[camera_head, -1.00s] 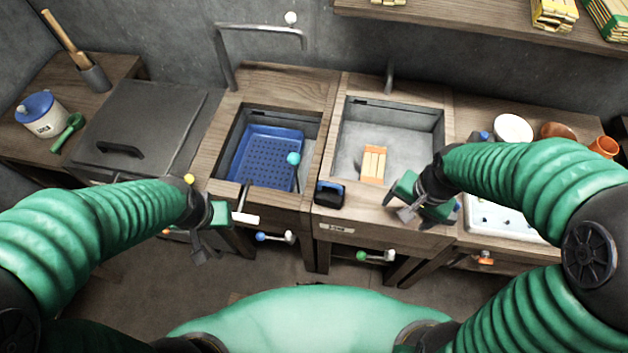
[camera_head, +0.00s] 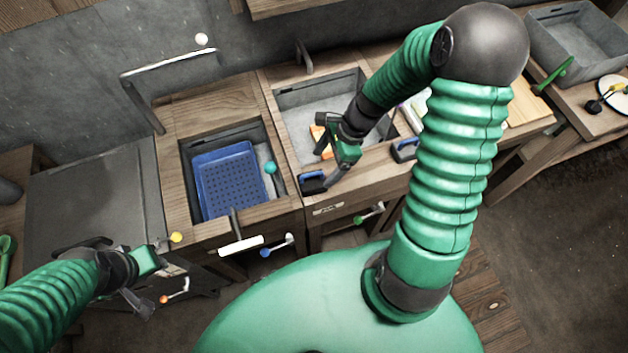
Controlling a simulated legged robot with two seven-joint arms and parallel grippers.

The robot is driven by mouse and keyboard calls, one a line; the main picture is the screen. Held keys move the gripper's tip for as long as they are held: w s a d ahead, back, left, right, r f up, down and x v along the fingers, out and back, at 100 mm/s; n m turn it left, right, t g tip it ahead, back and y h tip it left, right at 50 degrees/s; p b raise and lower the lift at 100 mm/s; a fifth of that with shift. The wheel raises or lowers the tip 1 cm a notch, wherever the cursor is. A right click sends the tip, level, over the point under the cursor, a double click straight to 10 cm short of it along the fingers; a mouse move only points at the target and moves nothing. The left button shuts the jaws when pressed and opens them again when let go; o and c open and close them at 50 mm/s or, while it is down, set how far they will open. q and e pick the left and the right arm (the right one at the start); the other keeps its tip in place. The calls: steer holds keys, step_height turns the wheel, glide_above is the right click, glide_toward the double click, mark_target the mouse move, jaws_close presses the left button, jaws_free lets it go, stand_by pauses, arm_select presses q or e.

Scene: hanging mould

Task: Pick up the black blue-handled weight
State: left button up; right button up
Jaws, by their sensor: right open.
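The black weight with a blue handle (camera_head: 312,183) sits on the wooden front rim of the right-hand sink. A second black blue-handled block (camera_head: 404,150) stands further right on the counter, partly behind my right arm. My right gripper (camera_head: 331,161) is open and empty, just above and to the right of the first weight. One finger reaches down beside the weight; I cannot tell whether it touches. My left gripper (camera_head: 153,274) is at the lower left, in front of the cabinet and far from the weight; its jaw opening is unclear.
The right-hand sink (camera_head: 296,97) holds orange blocks (camera_head: 318,136), partly hidden by my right gripper. The left sink holds a blue perforated tray (camera_head: 230,178). A metal faucet (camera_head: 170,66) stands behind it. Coloured lever handles (camera_head: 277,246) stick out from the counter front.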

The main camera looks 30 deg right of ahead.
mark_target(314, 179)
steer(key=a+f, duration=0.3)
steer(key=shift+w+f, duration=0.1)
steer(key=shift+w, duration=0.25)
steer(key=x, duration=0.4)
steer(key=shift+s+d, duration=0.1)
steer(key=shift+s, duration=0.15)
steer(key=shift+w+d+f, duration=0.1)
steer(key=shift+d+f, duration=0.15)
steer(key=shift+w+d+f, duration=0.1)
steer(key=shift+d, duration=0.25)
steer(key=shift+c, duration=1.3)
steer(key=shift+a, duration=0.15)
steer(key=shift+c, duration=1.1)
steer(key=shift+a, duration=0.4)
steer(key=c, duration=0.7)
steer(key=shift+d, duration=0.1)
steer(key=c, duration=0.5)
arm_select(q)
steer(key=shift+w+a+f, duration=0.1)
steer(key=shift+a+f, duration=0.25)
steer(key=shift+a, duration=0.2)
arm_select(e)
steer(key=shift+d, duration=0.25)
jaws_close()
